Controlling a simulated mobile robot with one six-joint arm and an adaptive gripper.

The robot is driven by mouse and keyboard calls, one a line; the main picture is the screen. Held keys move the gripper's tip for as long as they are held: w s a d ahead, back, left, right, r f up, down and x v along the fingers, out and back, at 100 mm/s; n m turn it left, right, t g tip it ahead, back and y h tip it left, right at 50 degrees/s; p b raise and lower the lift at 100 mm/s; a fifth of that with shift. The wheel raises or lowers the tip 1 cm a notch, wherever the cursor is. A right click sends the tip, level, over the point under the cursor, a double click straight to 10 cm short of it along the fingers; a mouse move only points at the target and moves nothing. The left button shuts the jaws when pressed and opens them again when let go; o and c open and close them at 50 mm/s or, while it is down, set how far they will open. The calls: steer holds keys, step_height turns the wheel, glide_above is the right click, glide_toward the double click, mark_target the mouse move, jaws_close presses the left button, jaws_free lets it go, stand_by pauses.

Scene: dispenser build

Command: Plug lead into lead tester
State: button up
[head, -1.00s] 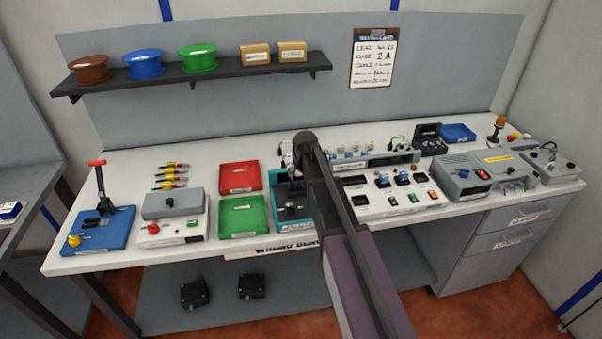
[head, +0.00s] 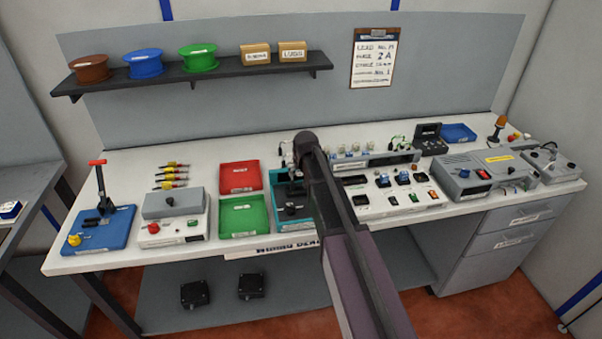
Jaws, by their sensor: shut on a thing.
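My gripper (head: 286,154) shows only in part at the far end of my arm, above the back edge of the teal tray (head: 280,190). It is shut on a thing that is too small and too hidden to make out. A dark object (head: 291,209) sits in the teal tray. I cannot tell for sure which unit is the lead tester; a grey instrument box (head: 487,174) with a dark display, a red switch and a yellow label stands at the right of the bench. A thin green and black lead (head: 397,142) shows at the back, right of my arm.
A white panel with switches and sockets (head: 395,193) stands right of my arm. Red (head: 239,188) and green (head: 243,231) trays, a white and grey unit (head: 172,231) and a blue lever press (head: 98,240) stand at the left. My arm hides the bench's middle.

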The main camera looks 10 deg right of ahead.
steer(key=shift+f+b, duration=0.95)
stand_by(2.0)
steer(key=o, duration=1.1)
steer(key=shift+r, duration=0.1)
steer(key=shift+r+p, duration=3.45)
steer(key=shift+p, duration=0.1)
steer(key=s+f+g+b, duration=0.1)
steer(key=s+f+g, duration=0.1)
steer(key=s, duration=1.2)
steer(key=s+f+g+b, duration=0.1)
steer(key=s+f+g, duration=0.1)
steer(key=s, duration=1.3)
steer(key=shift+g+b, duration=0.3)
